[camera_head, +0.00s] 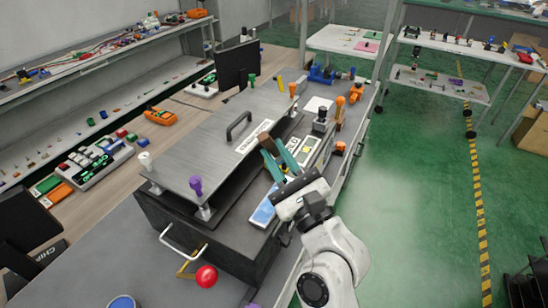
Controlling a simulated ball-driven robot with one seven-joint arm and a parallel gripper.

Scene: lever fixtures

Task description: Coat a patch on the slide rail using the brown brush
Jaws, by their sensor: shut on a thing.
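My gripper (271,147) reaches up from the lower right, over the right side of the large fixture. Its two teal fingers are closed around a small brown piece, which looks like the brown brush (265,141). The brush's bristles and what lies directly under it cannot be made out. The fixture has a grey metal plate (212,138) on top with a black handle, above a dark box (190,228). I cannot tell for sure which part is the slide rail, nor whether the brush touches anything.
A red ball knob (206,277) and a metal handle (184,244) stick out in front of the box. A purple knob (195,185) stands on the plate's near corner. A black monitor (238,65) stands behind. Open green floor (415,190) lies to the right.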

